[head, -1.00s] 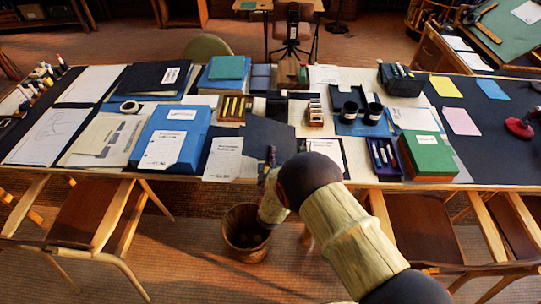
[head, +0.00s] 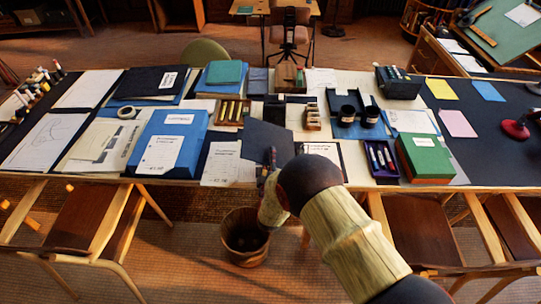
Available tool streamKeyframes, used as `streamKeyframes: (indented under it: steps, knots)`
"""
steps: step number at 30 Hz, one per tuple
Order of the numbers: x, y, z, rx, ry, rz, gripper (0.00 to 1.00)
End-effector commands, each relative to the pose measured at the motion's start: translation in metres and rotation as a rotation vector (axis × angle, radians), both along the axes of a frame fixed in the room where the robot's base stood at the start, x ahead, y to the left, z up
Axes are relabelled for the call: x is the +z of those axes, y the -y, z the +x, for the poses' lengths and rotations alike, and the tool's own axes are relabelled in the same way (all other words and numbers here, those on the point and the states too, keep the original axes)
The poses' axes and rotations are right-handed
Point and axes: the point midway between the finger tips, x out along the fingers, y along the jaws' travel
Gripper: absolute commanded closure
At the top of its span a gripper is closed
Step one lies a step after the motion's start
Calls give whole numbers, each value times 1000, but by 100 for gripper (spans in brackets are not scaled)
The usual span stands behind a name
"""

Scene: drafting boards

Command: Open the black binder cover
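A black panel (head: 266,138), which looks like the black binder cover, stands at the middle of the table's near side. It looks tilted, but its hinge edge and how far it is open are hard to tell. My gripper (head: 270,158) is at the near edge of this panel, seen small and partly hidden by my own arm. Whether it touches the panel or how its fingers stand cannot be made out. Another black folder (head: 145,80) with a white label lies at the back left.
A blue box file (head: 175,140) and a white labelled sheet (head: 222,163) lie left of my gripper. Right of it are a purple pen tray (head: 381,158), a green box (head: 425,157) and black cups (head: 347,114). A waste bin (head: 245,237) stands on the floor below the table.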

Motion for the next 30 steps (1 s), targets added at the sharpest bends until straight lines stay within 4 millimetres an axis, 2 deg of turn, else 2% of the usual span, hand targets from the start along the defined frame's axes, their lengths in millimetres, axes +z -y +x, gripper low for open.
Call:
streamKeyframes:
  steps: [10, 14, 17, 24, 30]
  knots:
    - [1, 0, 0, 0, 2, 0, 80]
    - [1, -1, -6, 0, 1, 1, 80]
    - [0, -1, -19, 0, -1, 0, 80]
    - [0, -2, -67, 4, 0, -1, 80]
    - [0, -2, -101, 2, 0, -1, 80]
